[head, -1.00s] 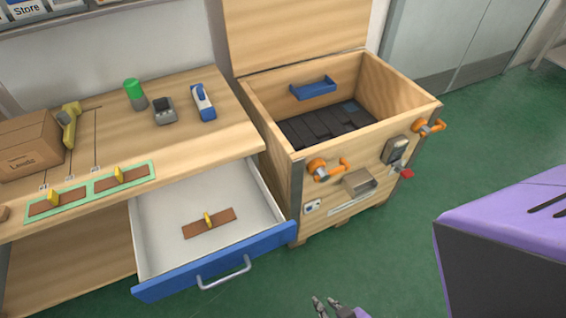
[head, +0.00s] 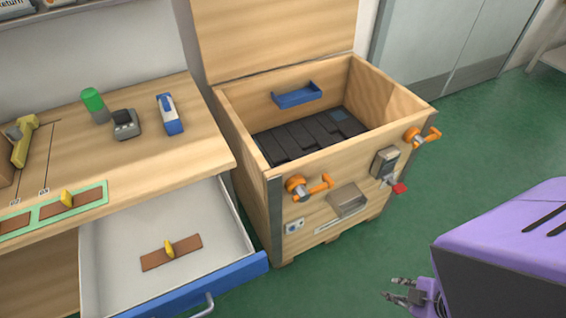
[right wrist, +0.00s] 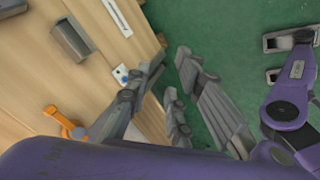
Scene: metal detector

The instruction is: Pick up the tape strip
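A brown tape strip with a yellow grip (head: 170,251) lies flat in the open white drawer (head: 112,234) in the head view. Similar brown strips with yellow grips (head: 68,203) lie on green-edged mats on the bench, the left one cut off by the picture edge. My right gripper (head: 392,290) is low at the right in the head view, over the floor and well apart from the drawer. It is open and empty; its spread fingers also fill the middle of the right wrist view (right wrist: 165,95). My left gripper is not in the head view.
The wooden crate (head: 330,165) with dark blocks and a blue tray (head: 298,96) stands between the drawer and my right arm. Orange handles (head: 308,187) stick out of its front. The drawer's blue front (head: 225,285) juts out.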

